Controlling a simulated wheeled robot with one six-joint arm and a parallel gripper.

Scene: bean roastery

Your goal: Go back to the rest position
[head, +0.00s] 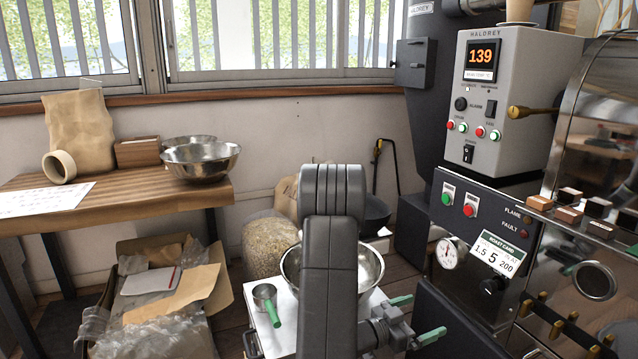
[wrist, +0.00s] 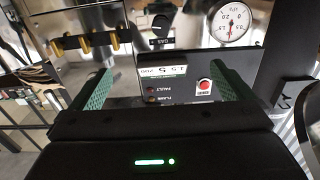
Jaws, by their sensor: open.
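My gripper (head: 416,318) is low in the middle of the head view, right of my upright arm, with its green-tipped fingers pointing right toward the roaster's dark lower front. In the wrist view my gripper (wrist: 167,85) has its two green fingers wide apart with nothing between them. Beyond them the roaster panel shows upside down, with a red button (wrist: 204,85), a card (wrist: 163,70) and a dial gauge (wrist: 232,24). The fingers look clear of the panel, but the exact gap cannot be told.
The roaster (head: 505,95) fills the right side. A white cart top (head: 284,325) with a steel bowl (head: 371,268) and a green-handled scoop (head: 265,298) is behind and left of my arm. A cardboard box (head: 222,292) and a wooden table (head: 120,202) stand left.

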